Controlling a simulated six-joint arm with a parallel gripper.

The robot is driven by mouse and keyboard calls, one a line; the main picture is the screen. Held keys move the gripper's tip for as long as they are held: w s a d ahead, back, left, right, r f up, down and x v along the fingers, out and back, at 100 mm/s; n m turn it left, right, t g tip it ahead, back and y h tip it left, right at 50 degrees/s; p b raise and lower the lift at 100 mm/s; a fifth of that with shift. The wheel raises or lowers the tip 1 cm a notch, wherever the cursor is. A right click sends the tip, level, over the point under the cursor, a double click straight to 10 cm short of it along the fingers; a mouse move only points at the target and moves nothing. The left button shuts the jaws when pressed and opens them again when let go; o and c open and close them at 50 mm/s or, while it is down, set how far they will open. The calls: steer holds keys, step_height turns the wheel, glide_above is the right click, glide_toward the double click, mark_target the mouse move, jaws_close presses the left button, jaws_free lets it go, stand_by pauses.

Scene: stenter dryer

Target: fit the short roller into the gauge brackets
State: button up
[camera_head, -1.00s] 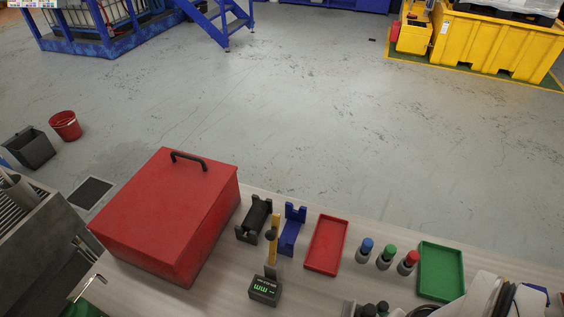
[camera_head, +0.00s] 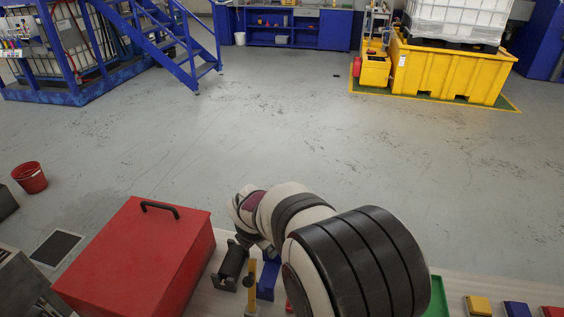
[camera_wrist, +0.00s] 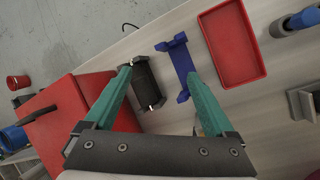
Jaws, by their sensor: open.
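A black cradle (camera_head: 230,266) holds what looks like a dark short roller, and it also shows in the wrist view (camera_wrist: 143,82). A blue bracket (camera_head: 267,281) with notched ends stands just right of it. In the wrist view the blue bracket (camera_wrist: 179,65) looks empty. My gripper (camera_wrist: 158,75) is open and empty. Its two teal fingers appear on either side of the cradle and bracket, with the left fingertip overlapping the cradle's edge. I cannot tell its height above them. In the head view my arm hides the gripper's fingers.
A large red box (camera_head: 145,255) stands left of the cradle. A yellow upright (camera_head: 251,277) stands close in front of the brackets. A red tray (camera_wrist: 232,42) lies right of the blue bracket. Coloured blocks (camera_head: 478,305) sit at the table's right.

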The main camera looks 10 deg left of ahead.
mark_target(231, 261)
steer(key=a+f+n, duration=0.1)
steer(key=a+n, duration=0.1)
steer(key=s+a+f+n, duration=0.1)
steer(key=a+f+n, duration=0.1)
steer(key=a, duration=0.1)
steer(key=s+a+f+n+y, duration=0.1)
steer(key=a+f+n, duration=0.1)
steer(key=a, duration=0.1)
steer(key=shift+f, duration=0.1)
steer(key=x, duration=0.6)
steer(key=shift+s+d+f, duration=0.2)
steer(key=shift+d+f, duration=0.15)
steer(key=shift+f, duration=0.2)
steer(key=shift+r, duration=0.1)
jaws_close()
